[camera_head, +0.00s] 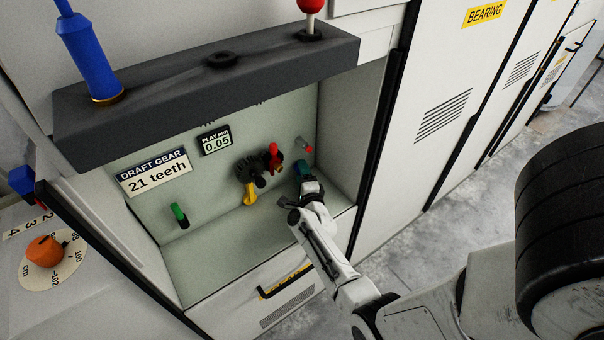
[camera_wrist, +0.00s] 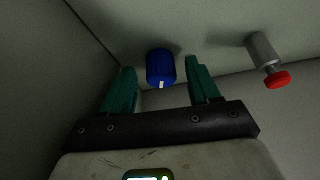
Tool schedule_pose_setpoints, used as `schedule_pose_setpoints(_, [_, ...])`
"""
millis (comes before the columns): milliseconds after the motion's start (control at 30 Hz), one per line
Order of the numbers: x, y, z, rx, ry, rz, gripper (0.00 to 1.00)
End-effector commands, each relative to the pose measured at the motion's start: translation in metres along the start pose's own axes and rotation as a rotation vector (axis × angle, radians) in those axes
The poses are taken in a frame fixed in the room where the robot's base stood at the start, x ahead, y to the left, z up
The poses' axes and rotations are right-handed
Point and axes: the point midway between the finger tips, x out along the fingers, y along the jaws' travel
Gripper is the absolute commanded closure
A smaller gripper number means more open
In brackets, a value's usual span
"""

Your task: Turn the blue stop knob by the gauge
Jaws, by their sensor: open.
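The blue knob (camera_wrist: 160,68) stands out from the recess's back wall, with a white mark on its front end. In the wrist view it lies between the two teal fingers of my gripper (camera_wrist: 159,78). The fingers are open, with a visible gap on each side of the knob. In the head view my gripper (camera_head: 303,182) is inside the right part of the recess, and I cannot clearly tell the knob from the fingers there. A small display reading "PLAY mm 0.05" (camera_head: 216,141) is on the back wall to the left.
A red-tipped grey peg (camera_wrist: 265,58) stands to the right of the knob. Dark gears (camera_head: 258,168) with red and yellow handles are left of my gripper. A green-tipped peg (camera_head: 179,214) is farther left. A dark shelf (camera_head: 170,84) overhangs the recess; its right wall is close.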

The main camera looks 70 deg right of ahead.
Motion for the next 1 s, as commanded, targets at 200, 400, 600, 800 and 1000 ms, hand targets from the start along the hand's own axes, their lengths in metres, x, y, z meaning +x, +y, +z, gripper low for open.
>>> schedule_pose_setpoints(200, [-0.029,-0.006,0.001,-0.006,-0.005,0.003,0.39])
schedule_pose_setpoints(400, [-0.068,-0.005,-0.001,-0.006,-0.004,0.002,0.39])
schedule_pose_setpoints(600, [-0.095,-0.002,-0.001,-0.004,-0.002,0.001,0.39])
schedule_pose_setpoints(800, [-0.105,0.0,0.0,-0.002,-0.001,0.001,0.39])
schedule_pose_setpoints(1000, [-0.105,0.0,0.0,-0.002,-0.001,0.001,0.39])
